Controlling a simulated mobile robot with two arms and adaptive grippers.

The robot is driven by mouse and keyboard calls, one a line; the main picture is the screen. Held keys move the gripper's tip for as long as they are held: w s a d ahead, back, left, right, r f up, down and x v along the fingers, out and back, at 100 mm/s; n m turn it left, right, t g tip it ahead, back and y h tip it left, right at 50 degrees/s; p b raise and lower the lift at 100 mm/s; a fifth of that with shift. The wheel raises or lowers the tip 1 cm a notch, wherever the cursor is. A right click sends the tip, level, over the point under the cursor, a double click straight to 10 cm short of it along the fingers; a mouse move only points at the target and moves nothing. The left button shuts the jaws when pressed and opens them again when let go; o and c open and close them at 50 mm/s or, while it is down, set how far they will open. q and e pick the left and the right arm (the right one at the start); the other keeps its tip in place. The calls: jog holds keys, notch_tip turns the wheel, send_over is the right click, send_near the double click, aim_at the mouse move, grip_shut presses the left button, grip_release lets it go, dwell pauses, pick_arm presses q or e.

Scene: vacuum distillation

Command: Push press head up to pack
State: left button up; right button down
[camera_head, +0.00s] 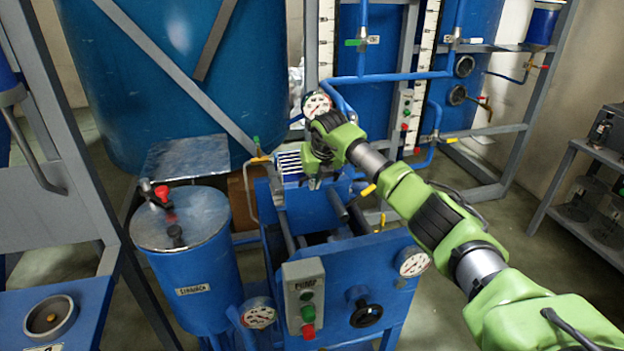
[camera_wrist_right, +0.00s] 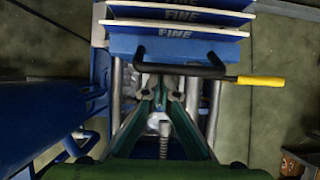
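The filter pack, a stack of plates marked FINE (camera_wrist_right: 180,32), stands at the top of the right wrist view. Its striped edges (camera_head: 290,163) show left of my right gripper in the head view. Contact cannot be told. My left gripper is not in view.
The blue press frame (camera_head: 345,268) carries gauges, a switch box (camera_head: 304,290) and a black knob (camera_head: 366,314). A blue drum (camera_head: 190,265) with a red-handled valve stands left. A large blue tank (camera_head: 175,70) and pipework stand behind.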

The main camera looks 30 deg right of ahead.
notch_tip(320, 180, up, 9)
jog(key=s+p, duration=0.1)
jog(key=p, duration=0.4)
jog(key=shift+a+p, duration=0.2)
jog(key=shift+p, duration=0.1)
jog(key=shift+s+f, duration=0.1)
jog(key=shift+f, duration=0.1)
